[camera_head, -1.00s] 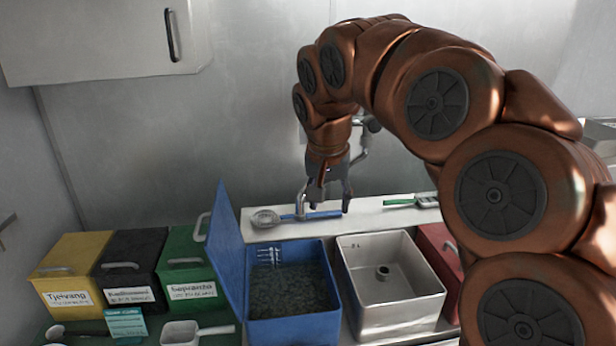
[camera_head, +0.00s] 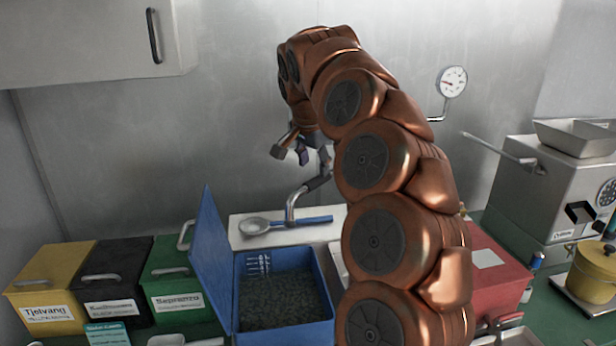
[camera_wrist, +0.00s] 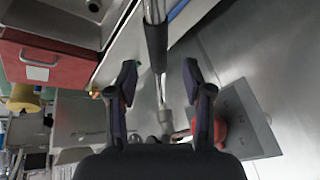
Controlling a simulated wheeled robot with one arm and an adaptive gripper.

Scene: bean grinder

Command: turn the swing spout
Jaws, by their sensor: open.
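The swing spout (camera_head: 291,207) is a bent metal pipe with a dark sleeve. In the head view its outlet end points down by the white ledge, behind the open blue bin (camera_head: 285,337); my arm hides its other end. In the wrist view the spout's dark sleeve (camera_wrist: 156,45) lies in line with the gap between my fingers, and its pipe runs on toward the wall. My gripper (camera_head: 290,154) is open and empty, above the spout in the head view. Both fingers also show in the wrist view (camera_wrist: 160,77), apart on either side of the pipe. Contact cannot be told.
A blue-handled strainer (camera_head: 256,227) lies on the white ledge (camera_head: 240,243). Yellow (camera_head: 52,266), black (camera_head: 128,262) and green (camera_head: 165,268) bins stand left. A red bin (camera_head: 497,278) and grinder (camera_head: 552,192) stand right. My arm mostly hides the sink. A gauge (camera_head: 452,81) is on the wall.

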